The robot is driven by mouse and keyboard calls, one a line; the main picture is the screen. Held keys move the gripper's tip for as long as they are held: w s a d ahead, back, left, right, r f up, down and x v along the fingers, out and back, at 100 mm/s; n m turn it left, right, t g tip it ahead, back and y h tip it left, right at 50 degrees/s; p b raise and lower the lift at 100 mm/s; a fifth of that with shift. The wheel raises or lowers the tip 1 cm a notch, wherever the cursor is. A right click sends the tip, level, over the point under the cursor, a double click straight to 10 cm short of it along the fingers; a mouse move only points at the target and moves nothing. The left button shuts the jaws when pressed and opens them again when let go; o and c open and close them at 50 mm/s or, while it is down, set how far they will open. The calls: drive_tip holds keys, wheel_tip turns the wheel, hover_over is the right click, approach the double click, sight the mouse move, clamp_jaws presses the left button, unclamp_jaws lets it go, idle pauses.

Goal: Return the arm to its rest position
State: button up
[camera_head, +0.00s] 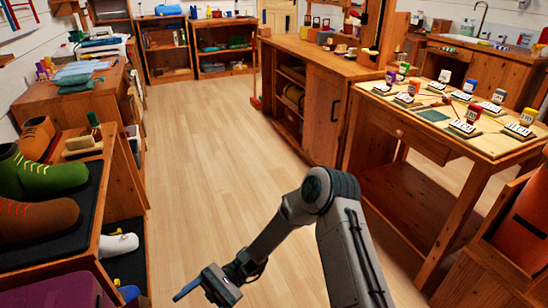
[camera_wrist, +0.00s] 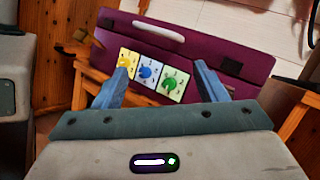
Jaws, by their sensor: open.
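My arm reaches from the bottom of the head view, bent at the elbow, with my gripper (camera_head: 190,288) low over the floor at lower left of centre. In the wrist view my gripper (camera_wrist: 162,78) has its two blue-grey fingers wide apart, with nothing held between them.
A shoe rack (camera_head: 85,240) with boots stands at the left, a purple surface (camera_head: 60,292) below it. A wooden cabinet (camera_head: 325,115) and a table (camera_head: 400,125) with several labelled stamps stand at the right. The wooden floor (camera_head: 200,160) between is clear.

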drive_tip(key=d+r+t+h+p, duration=0.5)
drive_tip(key=d+r+t+p, duration=0.5)
drive_tip(key=d+r, duration=0.6)
drive_tip(key=s+d+r+n+t+h+p, duration=0.1)
drive_tip(key=d+r+t+h+p, duration=0.5)
drive_tip(key=r, duration=1.9)
drive_tip(key=d+t+p, duration=0.4)
drive_tip(key=d+p, duration=0.4)
drive_tip(key=d, duration=0.2)
drive_tip(key=shift+d+n+t+h, duration=0.25)
drive_tip(key=shift+n+t+h, duration=0.05)
drive_tip(key=shift+s, duration=0.1)
drive_tip(key=shift+c, duration=0.3)
drive_tip(key=c, duration=0.5)
drive_tip(key=shift+a, duration=0.15)
drive_tip(key=shift+c, duration=0.4)
